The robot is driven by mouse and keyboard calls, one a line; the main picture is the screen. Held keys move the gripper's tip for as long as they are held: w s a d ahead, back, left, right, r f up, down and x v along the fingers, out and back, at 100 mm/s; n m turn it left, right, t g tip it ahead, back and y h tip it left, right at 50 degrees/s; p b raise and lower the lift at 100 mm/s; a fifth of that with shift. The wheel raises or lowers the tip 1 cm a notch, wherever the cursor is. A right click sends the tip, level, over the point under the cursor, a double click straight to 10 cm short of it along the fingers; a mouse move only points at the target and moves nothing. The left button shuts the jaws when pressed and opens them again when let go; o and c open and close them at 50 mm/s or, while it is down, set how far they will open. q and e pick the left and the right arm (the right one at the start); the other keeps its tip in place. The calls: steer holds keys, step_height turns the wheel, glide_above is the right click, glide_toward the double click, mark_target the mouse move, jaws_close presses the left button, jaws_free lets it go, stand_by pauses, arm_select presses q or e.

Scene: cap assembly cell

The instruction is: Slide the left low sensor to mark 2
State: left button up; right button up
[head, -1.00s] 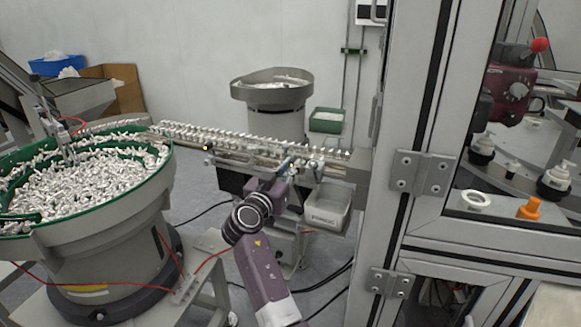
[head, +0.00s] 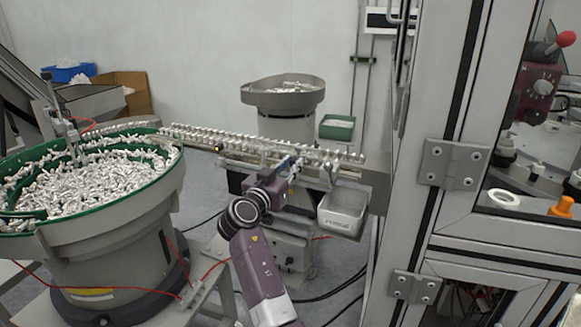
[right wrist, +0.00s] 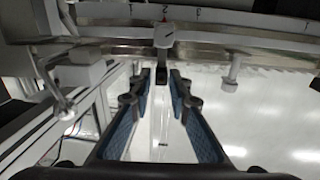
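In the right wrist view a small pale sensor block (right wrist: 166,37) hangs on the scale rail (right wrist: 240,36). Its red pointer is at a scale character that looks like an upside-down 2 (right wrist: 165,10). A narrow stem (right wrist: 162,60) hangs below the block. My right gripper (right wrist: 161,72) is open just below the block, its two blue-padded fingers on either side of the stem with gaps showing. In the head view my right gripper (head: 291,166) is at the front of the feed track (head: 250,148), where the sensor is too small to tell. My left gripper is out of view.
A green-rimmed bowl feeder (head: 110,240) full of small parts stands at the left. A grey bin (head: 342,212) hangs right of my gripper. The machine frame (head: 440,210) stands at the right. A second knob (right wrist: 230,85) hangs right of my fingers.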

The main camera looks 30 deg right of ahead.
steer(key=shift+o, duration=1)
steer(key=shift+w, duration=0.1)
step_height(320, 180, up, 10)
steer(key=shift+f, duration=0.1)
